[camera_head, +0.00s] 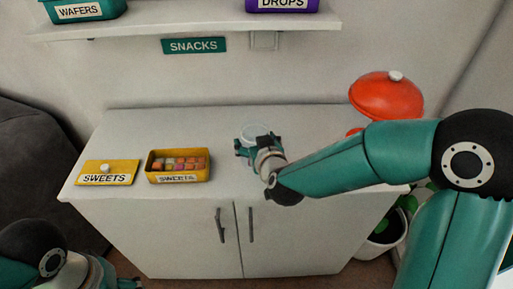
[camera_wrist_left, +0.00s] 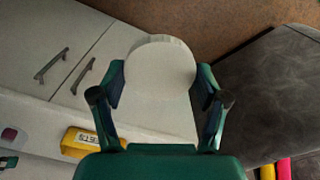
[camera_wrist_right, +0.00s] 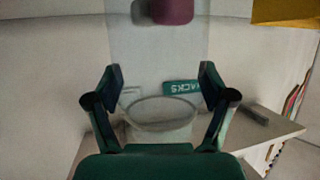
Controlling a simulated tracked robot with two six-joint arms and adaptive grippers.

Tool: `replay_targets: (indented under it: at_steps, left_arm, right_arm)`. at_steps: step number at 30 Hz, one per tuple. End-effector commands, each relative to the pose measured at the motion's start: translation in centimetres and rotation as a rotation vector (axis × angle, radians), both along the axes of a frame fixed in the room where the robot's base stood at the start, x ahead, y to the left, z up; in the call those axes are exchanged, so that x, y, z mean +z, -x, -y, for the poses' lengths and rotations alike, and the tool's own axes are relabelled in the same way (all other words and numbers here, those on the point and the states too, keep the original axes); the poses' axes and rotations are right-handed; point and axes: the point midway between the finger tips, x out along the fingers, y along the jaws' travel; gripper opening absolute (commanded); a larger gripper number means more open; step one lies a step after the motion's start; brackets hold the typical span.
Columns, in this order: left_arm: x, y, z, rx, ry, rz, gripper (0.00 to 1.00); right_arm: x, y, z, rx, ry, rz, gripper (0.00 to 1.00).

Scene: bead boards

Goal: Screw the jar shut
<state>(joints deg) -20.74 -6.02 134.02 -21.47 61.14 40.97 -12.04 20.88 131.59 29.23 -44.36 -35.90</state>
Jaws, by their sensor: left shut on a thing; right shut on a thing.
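A clear glass jar (camera_head: 254,131) stands at the back middle of the white cabinet top. My right gripper (camera_head: 258,144) is shut on it; in the right wrist view the see-through jar (camera_wrist_right: 158,60) lies between the fingertips, its oval rim showing. A dark pink thing (camera_wrist_right: 170,10) shows at its far end; I cannot tell whether it is inside. My left gripper (camera_wrist_left: 162,82) is shut on a pale round lid (camera_wrist_left: 160,62), held in front of the cabinet and apart from the jar. The head view shows only a teal bit at its bottom left edge.
A yellow sweets box (camera_head: 178,178) with an open top and its yellow lid (camera_head: 122,180) sit on the cabinet top (camera_head: 225,190), left of the jar. A red dome (camera_head: 385,98) stands at the back right. A shelf (camera_head: 190,33) hangs above. A plant pot (camera_head: 375,256) is right.

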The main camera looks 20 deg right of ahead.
Motion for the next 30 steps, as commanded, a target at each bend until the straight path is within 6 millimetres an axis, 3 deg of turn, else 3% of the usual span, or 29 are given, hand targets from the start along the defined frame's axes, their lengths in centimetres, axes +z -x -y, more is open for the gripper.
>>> replay_targets:
  at_steps: [1,12,18,24,30]
  left_arm:
    - [0.5,0.0,0.0,0.000,0.000,0.000,0.61]
    - [5.2,0.0,0.0,-0.001,0.000,0.000,0.61]
    - [8.1,0.0,0.0,-0.001,0.000,0.000,0.61]
    - [9.9,0.0,0.0,-0.001,0.000,0.000,0.61]
    - [10.5,0.0,0.0,-0.001,0.000,0.000,0.61]
  right_arm:
    - [1.8,-0.1,0.0,-0.002,-0.002,0.011,0.35]
    - [14.4,0.0,0.0,-0.001,-0.005,0.009,0.35]
    - [20.0,0.0,0.0,0.000,-0.003,0.006,0.35]
    - [23.2,0.0,0.0,-0.001,-0.003,0.003,0.35]
    - [24.4,0.0,0.0,0.000,0.000,0.003,0.35]
